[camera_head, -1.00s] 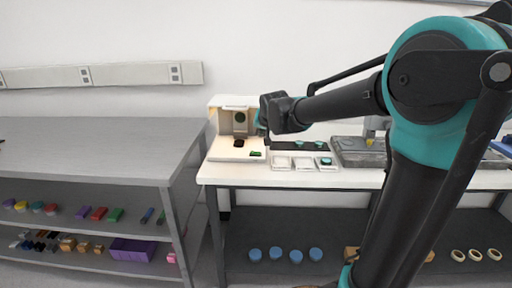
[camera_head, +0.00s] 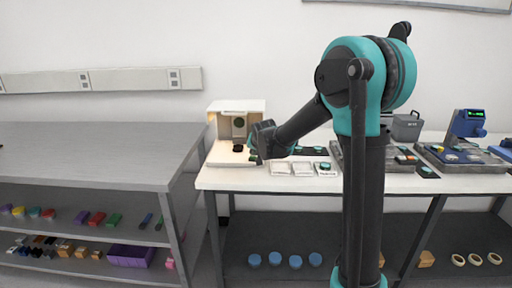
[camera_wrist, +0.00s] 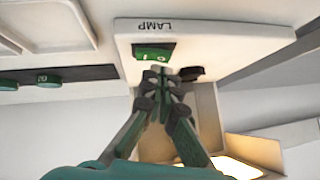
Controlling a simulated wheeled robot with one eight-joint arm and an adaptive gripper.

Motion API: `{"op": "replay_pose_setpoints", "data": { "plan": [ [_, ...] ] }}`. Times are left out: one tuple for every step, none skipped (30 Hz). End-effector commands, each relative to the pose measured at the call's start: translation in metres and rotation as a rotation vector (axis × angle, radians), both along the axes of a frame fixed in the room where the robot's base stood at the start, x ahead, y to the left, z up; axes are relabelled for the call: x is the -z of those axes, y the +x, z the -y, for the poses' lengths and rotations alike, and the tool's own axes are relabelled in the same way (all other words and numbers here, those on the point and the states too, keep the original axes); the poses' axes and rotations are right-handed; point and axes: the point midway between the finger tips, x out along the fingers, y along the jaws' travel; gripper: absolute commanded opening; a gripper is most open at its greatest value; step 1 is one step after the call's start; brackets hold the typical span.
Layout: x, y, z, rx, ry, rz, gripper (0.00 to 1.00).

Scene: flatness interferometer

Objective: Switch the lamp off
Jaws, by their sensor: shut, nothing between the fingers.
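The white interferometer housing (camera_head: 257,105) stands at the left end of the white bench, with a dark round part inside. Its white base plate carries the word LAMP (camera_wrist: 154,25) in the wrist view, which appears upside down. Beside the word is a green rocker switch (camera_wrist: 154,51) with white marks. My gripper (camera_wrist: 161,72) is shut and empty, its fingertips right at the switch's edge; I cannot tell whether they touch it. A warm glow (camera_wrist: 232,166) shows inside the housing, so the lamp looks lit. In the head view my gripper (camera_head: 256,157) hides the switch.
A black knob (camera_wrist: 192,73) sits close beside the fingertips. White trays (camera_head: 291,168) lie right of the housing. Further right are a grey instrument slab and a blue device with a display (camera_head: 468,123). A grey shelf table (camera_head: 90,145) stands on the left.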

Motion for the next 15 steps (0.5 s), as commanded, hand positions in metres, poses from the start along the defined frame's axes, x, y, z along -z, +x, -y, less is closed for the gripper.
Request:
{"op": "replay_pose_setpoints", "data": {
  "plan": [
    [0.0042, -0.0001, -0.0012, 0.000, 0.000, 0.000, 0.00],
    [0.0059, -0.0003, -0.0016, 0.000, 0.000, 0.000, 0.00],
    [0.0076, -0.0003, -0.0020, 0.000, 0.000, 0.000, 0.00],
    [0.0085, -0.0003, -0.0023, 0.000, 0.000, 0.000, 0.00],
    [0.0092, -0.0002, -0.0025, 0.000, 0.000, 0.000, 0.00],
    [0.0098, -0.0003, -0.0026, 0.000, 0.000, 0.000, 0.00],
    [0.0100, -0.0003, -0.0028, 0.000, 0.000, 0.000, 0.00],
    [0.0100, -0.0003, -0.0027, 0.000, 0.000, 0.000, 0.00],
    [0.0101, -0.0003, -0.0028, 0.000, 0.000, 0.000, 0.00],
    [0.0101, -0.0003, -0.0028, 0.000, 0.000, 0.000, 0.00],
    [0.0099, -0.0003, -0.0028, 0.000, 0.000, 0.000, 0.00],
    [0.0099, -0.0003, -0.0028, 0.000, 0.000, 0.000, 0.00],
    [0.0099, -0.0003, -0.0028, 0.000, 0.000, 0.000, 0.00],
    [0.0099, -0.0004, -0.0028, 0.000, 0.000, 0.000, 0.00],
    [0.0101, -0.0004, -0.0030, 0.000, -0.001, 0.000, 0.00]
  ]
}}
